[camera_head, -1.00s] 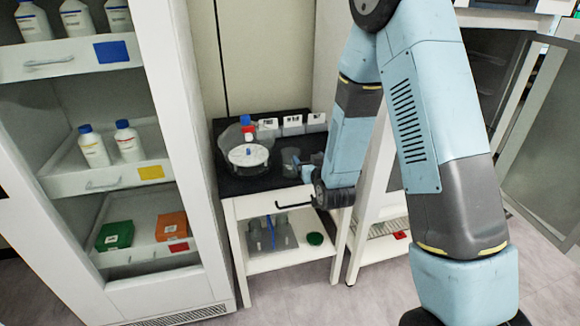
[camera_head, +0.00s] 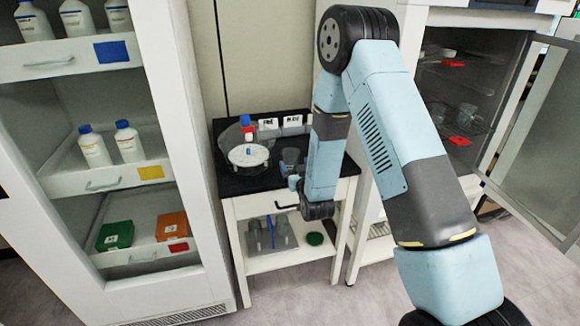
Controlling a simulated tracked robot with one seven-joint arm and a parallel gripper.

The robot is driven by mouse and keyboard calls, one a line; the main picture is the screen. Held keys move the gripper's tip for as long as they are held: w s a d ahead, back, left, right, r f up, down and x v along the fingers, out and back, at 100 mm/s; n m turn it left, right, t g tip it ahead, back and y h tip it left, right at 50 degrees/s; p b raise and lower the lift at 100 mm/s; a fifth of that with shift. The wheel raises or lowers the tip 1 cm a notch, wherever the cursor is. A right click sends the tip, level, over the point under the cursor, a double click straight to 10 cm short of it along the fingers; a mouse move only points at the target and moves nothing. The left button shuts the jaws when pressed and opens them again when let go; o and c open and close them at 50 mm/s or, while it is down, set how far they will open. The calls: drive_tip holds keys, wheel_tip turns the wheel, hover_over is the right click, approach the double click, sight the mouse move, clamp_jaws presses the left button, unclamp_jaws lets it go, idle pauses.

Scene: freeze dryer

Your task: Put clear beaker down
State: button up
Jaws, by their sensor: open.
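The clear beaker (camera_head: 291,156) stands upright on the black top of the small white cart (camera_head: 243,184), to the right of a round white-lidded device. My gripper (camera_head: 294,180) is at the front of the beaker, low over the black top. It is open, though its fingers are small and partly hidden by my wrist. I cannot tell whether a finger still touches the beaker.
The round device (camera_head: 248,156) with a red and blue piece stands left of the beaker. White label cards (camera_head: 291,121) stand behind. A shelf cabinet (camera_head: 183,150) is close on the left. On the right, an open glass door (camera_head: 545,150) belongs to a chamber with shelves.

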sight(289, 152)
drive_tip(key=shift+x, duration=3.3)
drive_tip(key=shift+f, duration=0.1)
drive_tip(key=c, duration=0.8)
drive_tip(key=shift+c, duration=0.3)
